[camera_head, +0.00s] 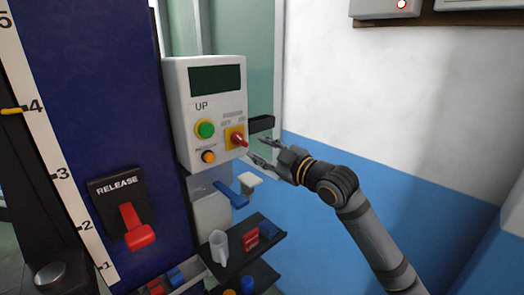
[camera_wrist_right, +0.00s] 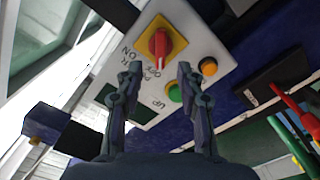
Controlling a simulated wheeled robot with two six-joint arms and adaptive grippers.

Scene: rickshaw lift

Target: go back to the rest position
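My right gripper (camera_head: 268,152) comes in from the right in the head view, beside the lower right of a white control box (camera_head: 217,78). In the right wrist view its two fingers (camera_wrist_right: 158,80) stand apart with nothing between them. The box carries a dark screen, a green UP button (camera_head: 205,129), an orange button (camera_head: 208,156) and a red rotary switch on a yellow plate (camera_head: 237,137). The switch also shows beyond the fingertips in the wrist view (camera_wrist_right: 160,43). I see no contact between the fingers and the box. My left gripper is not in view.
A dark blue column (camera_head: 100,90) with a height scale (camera_head: 50,150) and a red RELEASE lever (camera_head: 136,227) stands on the left. Below the box are shelves with a white cup (camera_head: 219,247) and small items. A white and blue wall (camera_head: 400,110) lies behind; open space is at right.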

